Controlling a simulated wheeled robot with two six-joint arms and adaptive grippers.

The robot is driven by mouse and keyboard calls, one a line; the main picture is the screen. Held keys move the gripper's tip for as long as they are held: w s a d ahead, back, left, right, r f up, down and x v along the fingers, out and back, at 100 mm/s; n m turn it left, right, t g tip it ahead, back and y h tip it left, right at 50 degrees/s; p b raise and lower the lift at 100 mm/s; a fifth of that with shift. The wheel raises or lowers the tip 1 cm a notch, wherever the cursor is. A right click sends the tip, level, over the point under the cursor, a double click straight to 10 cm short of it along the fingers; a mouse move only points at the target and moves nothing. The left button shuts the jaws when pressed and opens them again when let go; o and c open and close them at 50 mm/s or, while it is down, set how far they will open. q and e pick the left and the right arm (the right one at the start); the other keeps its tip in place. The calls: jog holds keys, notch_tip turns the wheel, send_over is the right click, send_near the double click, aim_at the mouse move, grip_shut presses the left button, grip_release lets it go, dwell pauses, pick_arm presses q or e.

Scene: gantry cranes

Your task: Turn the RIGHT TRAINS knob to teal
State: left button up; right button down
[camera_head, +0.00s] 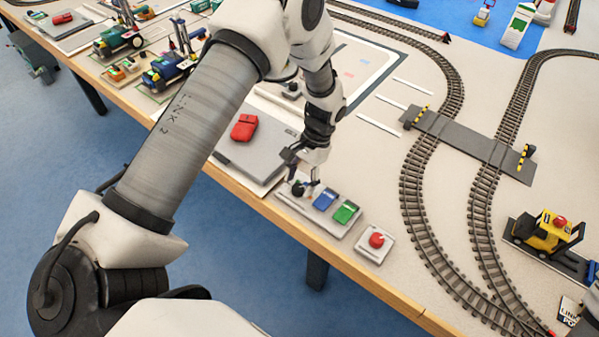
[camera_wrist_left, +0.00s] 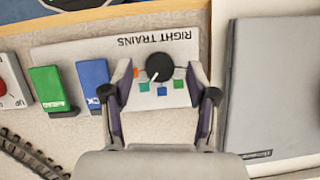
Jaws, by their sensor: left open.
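The RIGHT TRAINS panel (camera_wrist_left: 95,47) is white, with its label upside down in the left wrist view. My left gripper (camera_wrist_left: 161,76) is open, with one finger on each side of the knob and gaps showing. In the head view the left gripper (camera_head: 305,185) is low over the panel's left end, partly hiding the knob (camera_head: 297,189). My right gripper is not visible.
Blue (camera_head: 325,199) and green (camera_head: 345,212) switches sit beside the knob. A box with a red button (camera_head: 376,239) stands right of the panel. A grey plate (camera_head: 245,155) with a red car (camera_head: 244,127) lies left. Tracks (camera_head: 418,200) run to the right.

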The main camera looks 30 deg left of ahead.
pick_arm(q)
jog(key=a+v, duration=0.1)
jog(key=v, duration=1)
jog(key=shift+d, duration=0.5)
